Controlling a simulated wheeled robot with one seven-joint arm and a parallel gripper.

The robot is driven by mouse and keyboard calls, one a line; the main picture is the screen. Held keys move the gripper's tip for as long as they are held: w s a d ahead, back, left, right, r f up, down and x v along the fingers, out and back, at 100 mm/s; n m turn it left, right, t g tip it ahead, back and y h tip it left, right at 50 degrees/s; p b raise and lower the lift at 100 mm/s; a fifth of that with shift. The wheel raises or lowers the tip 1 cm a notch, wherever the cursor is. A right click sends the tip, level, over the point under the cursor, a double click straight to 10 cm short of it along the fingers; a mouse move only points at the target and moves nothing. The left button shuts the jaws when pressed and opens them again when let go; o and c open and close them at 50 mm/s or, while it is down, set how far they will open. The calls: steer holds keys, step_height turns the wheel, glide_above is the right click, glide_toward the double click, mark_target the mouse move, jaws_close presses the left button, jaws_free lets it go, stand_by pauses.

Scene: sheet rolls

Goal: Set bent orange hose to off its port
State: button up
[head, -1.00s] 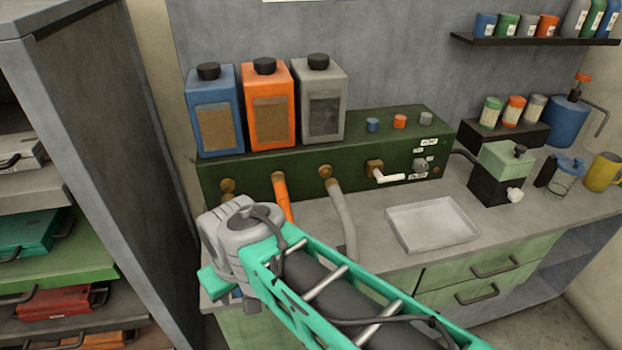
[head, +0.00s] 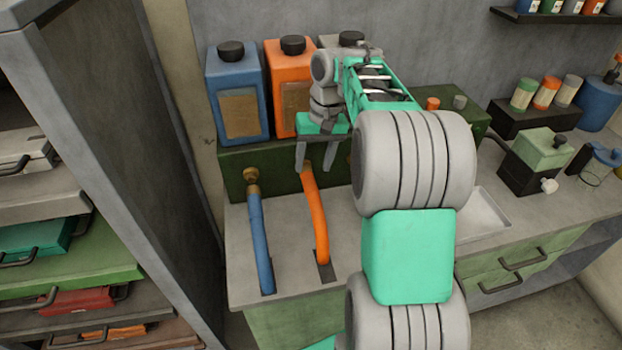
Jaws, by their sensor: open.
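The bent orange hose (head: 316,220) runs from the front of the green box (head: 232,160) down to a dark slot in the counter. Its upper end is at the brass port below the orange bottle, and the port is largely hidden by my gripper. My gripper (head: 315,167) points down over that upper end, with its two grey fingers apart. One finger is to the left of the hose top and the other to its right. I cannot tell whether either finger touches the hose.
A blue hose (head: 260,240) runs from a brass port (head: 252,177) to the counter at left. Blue (head: 238,95) and orange (head: 285,75) bottles stand on the green box behind my gripper. My arm hides the grey hose and part of the white tray (head: 488,213).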

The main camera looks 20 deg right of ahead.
mark_target(311, 182)
steer(key=shift+w+d+f, duration=0.2)
steer(key=shift+d+f, duration=0.1)
steer(key=shift+d, duration=0.15)
steer(key=f, duration=0.3)
steer(key=a+f+b, duration=0.1)
steer(key=f, duration=0.3)
steer(key=shift+w+a+f, duration=0.15)
steer(key=shift+a, duration=0.05)
jaws_close()
stand_by(0.8)
